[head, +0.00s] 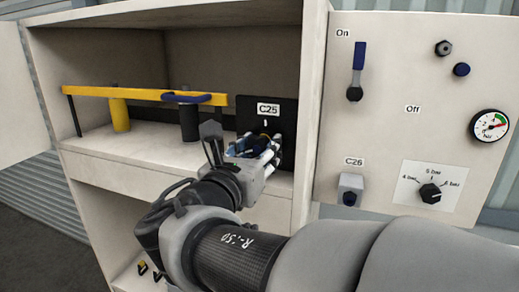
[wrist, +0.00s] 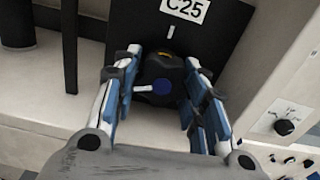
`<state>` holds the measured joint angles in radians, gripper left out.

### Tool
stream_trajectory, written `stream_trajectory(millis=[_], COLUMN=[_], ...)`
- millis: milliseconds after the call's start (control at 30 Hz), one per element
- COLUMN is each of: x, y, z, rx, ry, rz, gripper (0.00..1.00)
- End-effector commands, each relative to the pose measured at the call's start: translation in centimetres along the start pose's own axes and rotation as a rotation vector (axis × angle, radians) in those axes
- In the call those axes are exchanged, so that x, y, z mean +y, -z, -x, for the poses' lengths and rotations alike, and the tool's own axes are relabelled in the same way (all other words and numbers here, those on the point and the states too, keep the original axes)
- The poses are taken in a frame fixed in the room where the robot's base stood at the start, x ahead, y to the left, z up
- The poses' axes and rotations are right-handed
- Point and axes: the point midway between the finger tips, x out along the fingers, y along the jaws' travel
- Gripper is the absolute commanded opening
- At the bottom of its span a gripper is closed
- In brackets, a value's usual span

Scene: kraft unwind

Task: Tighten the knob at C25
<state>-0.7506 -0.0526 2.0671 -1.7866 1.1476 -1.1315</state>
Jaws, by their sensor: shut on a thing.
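A black plate labelled C25 (head: 285,110) stands upright against the back of the cabinet's upper shelf, at its right side. The dark knob (wrist: 160,80) sits on this plate below a white mark, with a small blue part on its face. In the wrist view my gripper (wrist: 162,78) has its blue-and-white fingers on either side of the knob, shut on it. In the head view my gripper (head: 262,148) reaches into the shelf at the plate, and its fingers hide most of the knob.
A yellow bar (head: 140,93) crosses the shelf at the left, with a yellow post (head: 120,115) and a blue ring handle (head: 188,97) near it. The right panel carries a blue-handled lever (head: 358,65), a pressure gauge (head: 489,125) and a black selector dial (head: 430,193).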

Motion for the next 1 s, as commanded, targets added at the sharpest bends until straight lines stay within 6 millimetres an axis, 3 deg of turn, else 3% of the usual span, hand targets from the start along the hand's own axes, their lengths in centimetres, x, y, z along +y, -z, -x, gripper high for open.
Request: stream_trajectory(millis=[200,567,1000], x=[0.0,0.05,0.31], y=[0.0,0.19,0.47], z=[0.01,0.01,0.03], rx=[0.0,-0.001,-0.002], ry=[0.0,0.0,-0.001], rz=[0.0,-0.061,-0.408], gripper=[0.15,0.15,0.15])
